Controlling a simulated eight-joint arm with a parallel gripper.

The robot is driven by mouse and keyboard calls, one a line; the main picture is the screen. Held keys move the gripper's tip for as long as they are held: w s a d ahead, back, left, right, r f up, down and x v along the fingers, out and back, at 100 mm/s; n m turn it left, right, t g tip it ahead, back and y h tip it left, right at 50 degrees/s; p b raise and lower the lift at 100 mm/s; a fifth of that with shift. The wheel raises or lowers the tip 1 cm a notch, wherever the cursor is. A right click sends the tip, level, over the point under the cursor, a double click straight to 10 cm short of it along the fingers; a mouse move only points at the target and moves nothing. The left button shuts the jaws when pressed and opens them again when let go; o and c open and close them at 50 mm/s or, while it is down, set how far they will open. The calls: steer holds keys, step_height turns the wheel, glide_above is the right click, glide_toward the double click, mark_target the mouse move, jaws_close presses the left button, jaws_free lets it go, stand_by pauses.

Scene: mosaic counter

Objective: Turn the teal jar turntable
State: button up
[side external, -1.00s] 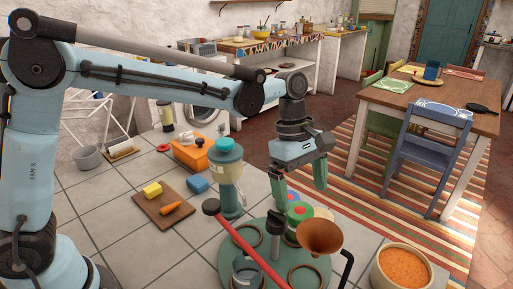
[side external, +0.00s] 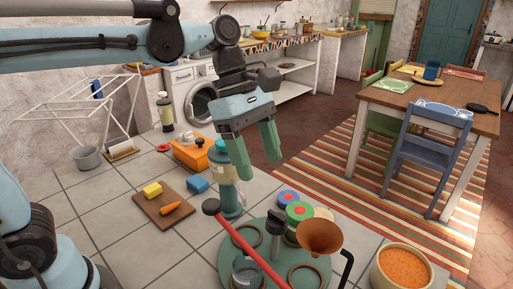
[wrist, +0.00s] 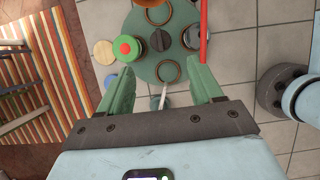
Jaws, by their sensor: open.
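The round teal turntable (side external: 296,259) stands on the tiled counter at the bottom middle of the side view, and in the wrist view (wrist: 144,68) at the top middle. It bears several rings, a clear glass piece (side external: 247,268) and a dark knob (side external: 276,224). A red bar (side external: 240,240) crosses over it, and a copper funnel (side external: 320,236) overlaps its right side. My gripper (side external: 257,166) is open and empty, above and behind the turntable, fingers pointing down. In the wrist view my fingers (wrist: 163,80) frame its near edge. A teal-capped jar (side external: 230,200) stands behind it, partly hidden by my left finger.
Left lie a board (side external: 160,212) with yellow and orange pieces, a blue block (side external: 197,184) and an orange box (side external: 190,152). A bowl of orange food (side external: 402,268) stands at right. Coloured round lids (side external: 299,210) lie by the turntable's far edge. Tiles at front left are clear.

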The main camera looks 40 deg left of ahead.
mark_target(276, 214)
steer(key=x, duration=1.1)
steer(key=shift+c, duration=0.3)
jaws_close()
